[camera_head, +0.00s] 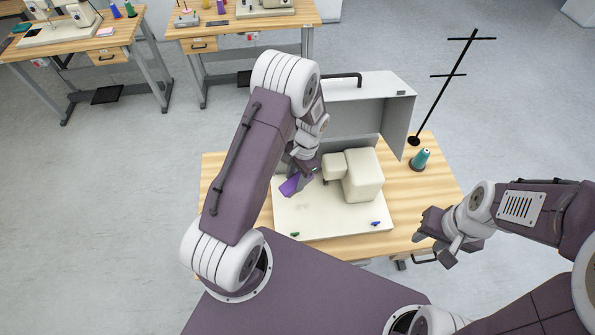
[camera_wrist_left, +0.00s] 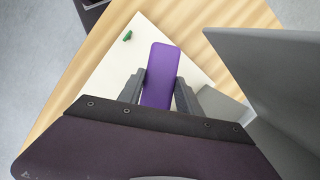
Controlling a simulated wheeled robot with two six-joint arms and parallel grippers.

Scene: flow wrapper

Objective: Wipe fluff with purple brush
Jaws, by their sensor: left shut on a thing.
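The purple brush (camera_head: 293,185) is held tilted over the white sewing machine base (camera_head: 345,222). My left gripper (camera_head: 304,167) is shut on it. In the left wrist view, the brush (camera_wrist_left: 160,72) sits between the two grey fingers of the left gripper (camera_wrist_left: 157,95). A faint greyish patch, possibly the fluff (camera_head: 302,207), shows on the white base just below the brush. I cannot tell whether the brush touches the base. My right gripper (camera_head: 433,237) is empty and appears open, off the right front side of the table.
The cream machine head (camera_head: 362,175) stands right of the brush. A grey upright panel (camera_head: 398,125) stands behind it. A teal thread cone (camera_head: 420,160) and a thread stand (camera_head: 414,141) are at the back right. Small green (camera_head: 295,234) and blue (camera_head: 375,223) pieces lie at the base's front.

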